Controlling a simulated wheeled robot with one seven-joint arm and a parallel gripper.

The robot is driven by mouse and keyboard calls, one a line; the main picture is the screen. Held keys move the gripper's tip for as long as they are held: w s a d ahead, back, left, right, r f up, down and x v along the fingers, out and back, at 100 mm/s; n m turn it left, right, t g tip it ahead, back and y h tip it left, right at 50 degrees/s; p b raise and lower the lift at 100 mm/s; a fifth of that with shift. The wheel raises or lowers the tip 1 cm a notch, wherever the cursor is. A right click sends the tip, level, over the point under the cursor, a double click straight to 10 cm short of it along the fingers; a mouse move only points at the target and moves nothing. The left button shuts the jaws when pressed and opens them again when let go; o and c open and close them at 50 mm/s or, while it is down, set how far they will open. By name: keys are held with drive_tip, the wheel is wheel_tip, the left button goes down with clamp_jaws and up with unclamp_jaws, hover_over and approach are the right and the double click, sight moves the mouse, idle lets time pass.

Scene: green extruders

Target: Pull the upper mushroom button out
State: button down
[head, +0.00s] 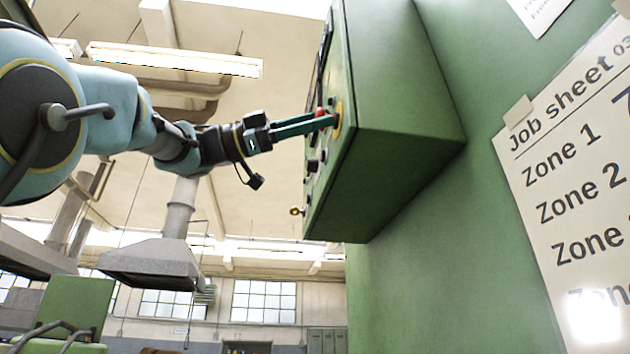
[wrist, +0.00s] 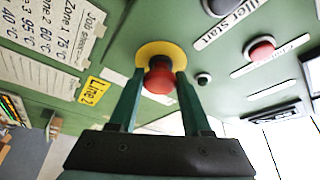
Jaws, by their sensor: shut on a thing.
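A red mushroom button (wrist: 160,79) stands on a round yellow plate (wrist: 150,50) on the green panel in the wrist view. My gripper (wrist: 160,75) has one finger on each side of the red head and is shut on it. In the head view, the fingers of my gripper (head: 331,121) reach the panel face of the green box (head: 395,110) at the yellow plate (head: 338,118). The button is mostly hidden there by the fingers. I cannot tell how far it stands out.
A yellow "Line 2" label (wrist: 95,89) is to the left. In the head view, a job sheet (head: 575,170) hangs on the green wall.

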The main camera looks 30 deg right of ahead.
drive_tip(key=b, duration=0.1)
drive_tip(key=a+b, duration=0.1)
drive_tip(key=b, duration=0.1)
drive_tip(key=shift+w+f, duration=0.15)
drive_tip(key=shift+c, duration=1.6)
unclamp_jaws()
drive_tip(key=b+v, duration=0.3)
drive_tip(key=v, duration=0.8)
drive_tip(key=shift+b, duration=0.35)
